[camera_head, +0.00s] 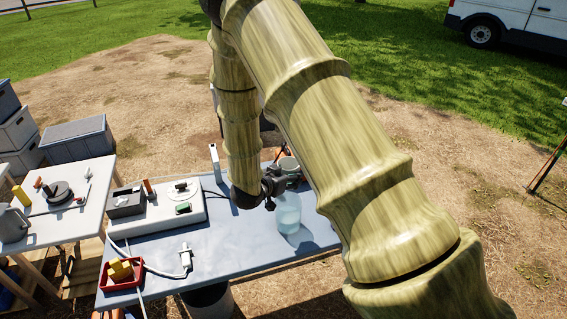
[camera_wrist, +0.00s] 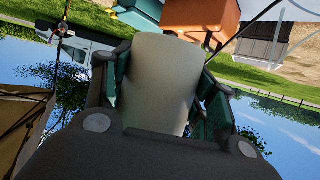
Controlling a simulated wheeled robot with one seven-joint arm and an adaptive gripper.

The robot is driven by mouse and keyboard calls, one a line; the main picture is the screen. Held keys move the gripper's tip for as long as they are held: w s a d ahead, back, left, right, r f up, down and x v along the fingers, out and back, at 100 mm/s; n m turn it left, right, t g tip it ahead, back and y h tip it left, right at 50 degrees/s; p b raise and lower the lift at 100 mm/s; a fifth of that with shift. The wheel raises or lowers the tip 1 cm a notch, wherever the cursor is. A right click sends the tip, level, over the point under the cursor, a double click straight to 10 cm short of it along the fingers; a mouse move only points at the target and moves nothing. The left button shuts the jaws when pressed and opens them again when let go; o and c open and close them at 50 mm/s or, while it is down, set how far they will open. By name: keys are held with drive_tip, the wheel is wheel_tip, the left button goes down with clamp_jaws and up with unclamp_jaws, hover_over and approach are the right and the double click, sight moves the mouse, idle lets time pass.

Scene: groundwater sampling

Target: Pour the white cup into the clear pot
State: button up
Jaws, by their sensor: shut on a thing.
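My gripper (camera_head: 272,184) is over the blue table and shut on the white cup (camera_wrist: 160,85), whose pale side fills the middle of the wrist view between the fingers (camera_wrist: 162,72). In the wrist view the ground is above the sky, so my wrist is rolled over. In the head view a pale rounded piece (camera_head: 289,164) beside the gripper looks like the cup. Its mouth and contents are hidden. The clear pot (camera_head: 288,214), bluish and see-through, stands upright on the table just below and right of my gripper. No falling stream can be made out.
The blue table (camera_head: 235,258) also bears a white device (camera_head: 160,208), a red tray (camera_head: 121,272) with yellow pieces and a white tool (camera_head: 185,257) with a cable. A white side table (camera_head: 70,205) stands left. My arm hides much of the right side.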

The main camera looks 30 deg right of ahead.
drive_tip(key=shift+w+d+r, duration=0.15)
drive_tip(key=shift+w+r, duration=0.05)
drive_tip(key=shift+f+b, duration=1.45)
drive_tip(key=shift+f, duration=0.5)
drive_tip(key=s, duration=0.1)
drive_tip(key=s+f, duration=0.1)
drive_tip(key=s+d+f+b, duration=0.1)
drive_tip(key=shift+s, duration=0.2)
drive_tip(key=shift+r+p, duration=0.3)
drive_tip(key=shift+p, duration=0.35)
drive_tip(key=shift+s+g, duration=0.1)
drive_tip(key=shift+g, duration=0.2)
drive_tip(key=shift+s+n+p, duration=0.15)
drive_tip(key=shift+n+p, duration=0.15)
drive_tip(key=shift+p, duration=0.35)
